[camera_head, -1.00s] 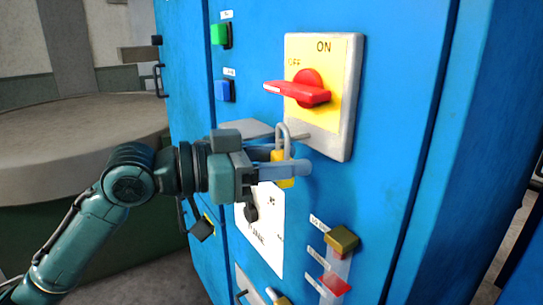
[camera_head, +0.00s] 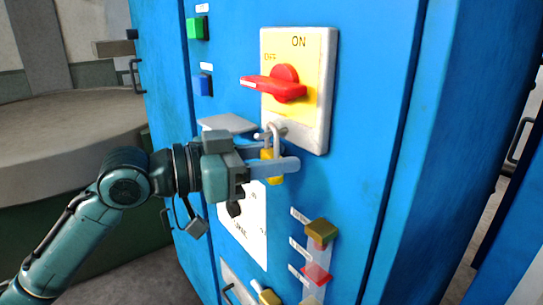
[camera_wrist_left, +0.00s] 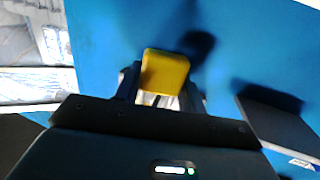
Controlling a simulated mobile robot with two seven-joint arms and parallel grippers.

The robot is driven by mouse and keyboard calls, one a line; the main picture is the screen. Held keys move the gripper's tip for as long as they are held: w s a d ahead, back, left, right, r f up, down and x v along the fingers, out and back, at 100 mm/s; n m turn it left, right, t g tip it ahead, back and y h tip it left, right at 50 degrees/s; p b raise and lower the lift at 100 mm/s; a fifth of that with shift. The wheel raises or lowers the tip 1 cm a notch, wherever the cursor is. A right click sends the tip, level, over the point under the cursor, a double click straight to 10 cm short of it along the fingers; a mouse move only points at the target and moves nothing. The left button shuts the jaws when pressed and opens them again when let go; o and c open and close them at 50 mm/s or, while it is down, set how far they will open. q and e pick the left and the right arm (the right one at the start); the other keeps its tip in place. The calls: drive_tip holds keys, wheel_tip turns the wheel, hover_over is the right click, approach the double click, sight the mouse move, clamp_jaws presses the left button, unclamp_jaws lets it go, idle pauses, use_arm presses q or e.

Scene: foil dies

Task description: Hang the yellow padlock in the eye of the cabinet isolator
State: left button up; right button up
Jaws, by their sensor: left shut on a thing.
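The yellow padlock (camera_head: 268,165) is upright with its grey shackle pointing up, just below the isolator plate. My left gripper (camera_head: 284,165) is shut on the padlock's body, one finger in front of it. In the left wrist view the yellow body (camera_wrist_left: 165,72) shows between the fingers. The isolator (camera_head: 297,85) has a grey box, a yellow face and a red handle (camera_head: 277,88) pointing left, by OFF. A grey eye or bar (camera_head: 270,131) shows at the isolator's lower edge beside the shackle. I cannot tell whether the shackle passes through it. My right gripper is out of view.
The blue cabinet (camera_head: 360,130) fills the middle. A green button (camera_head: 197,28) and a blue button (camera_head: 203,84) are at its left. A grey ledge (camera_head: 226,123) juts out behind my gripper. Padlocks and tags (camera_head: 318,235) hang lower down.

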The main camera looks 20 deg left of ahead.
use_arm(q)
drive_tip(key=o, duration=1.1)
drive_tip(key=shift+s+a, duration=0.1)
drive_tip(key=shift+s+a+f, duration=0.1)
drive_tip(key=shift+s+a, duration=0.05)
drive_tip(key=shift+a, duration=0.1)
drive_tip(key=shift+b+v, duration=3.2)
drive_tip(key=shift+v, duration=3)
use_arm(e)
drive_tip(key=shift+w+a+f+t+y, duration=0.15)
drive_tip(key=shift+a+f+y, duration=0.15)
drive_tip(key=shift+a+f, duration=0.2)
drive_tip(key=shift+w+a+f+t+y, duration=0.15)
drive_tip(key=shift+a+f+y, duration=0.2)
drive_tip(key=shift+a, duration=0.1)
